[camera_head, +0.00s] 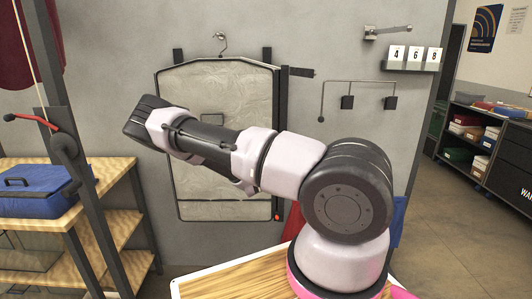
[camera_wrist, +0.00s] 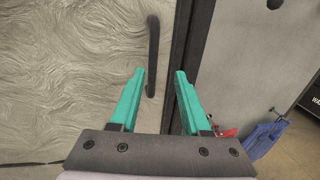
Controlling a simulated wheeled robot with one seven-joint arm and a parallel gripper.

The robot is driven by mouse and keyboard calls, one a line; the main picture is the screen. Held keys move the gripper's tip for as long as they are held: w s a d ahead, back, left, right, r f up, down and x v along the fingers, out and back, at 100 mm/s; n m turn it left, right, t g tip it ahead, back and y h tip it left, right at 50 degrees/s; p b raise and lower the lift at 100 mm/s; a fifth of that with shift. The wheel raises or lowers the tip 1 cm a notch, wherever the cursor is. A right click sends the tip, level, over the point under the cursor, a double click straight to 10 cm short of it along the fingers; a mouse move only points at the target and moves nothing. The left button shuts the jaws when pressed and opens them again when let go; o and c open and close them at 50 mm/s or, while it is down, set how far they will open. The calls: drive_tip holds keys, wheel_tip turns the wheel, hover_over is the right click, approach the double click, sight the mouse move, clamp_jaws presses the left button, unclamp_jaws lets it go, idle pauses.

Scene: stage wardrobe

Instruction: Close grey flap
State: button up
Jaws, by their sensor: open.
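A grey, crinkled flap (camera_head: 222,85) with a dark border hangs upright on the grey wall, partly hidden behind my arm in the head view. In the wrist view the flap (camera_wrist: 70,70) fills the left side and carries a black vertical bar handle (camera_wrist: 153,40) near its right edge. My gripper (camera_wrist: 160,74) is open, with two teal fingers pointing toward the flap's right edge. The handle shows between the fingertips, closer to the left one; I cannot tell the depth gap or any contact. I cannot tell how far the flap stands ajar. My gripper is hidden in the head view.
A dark upright strip (camera_head: 285,110) borders the flap on the right. A hook rail (camera_head: 358,83) and number tags (camera_head: 413,57) are on the wall. A wooden shelf (camera_head: 115,173) with a blue case (camera_head: 38,195) stands left. Blue cloth (camera_wrist: 265,136) hangs lower right. Floor is open at right.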

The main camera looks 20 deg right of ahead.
drive_tip(key=shift+v, duration=2.55)
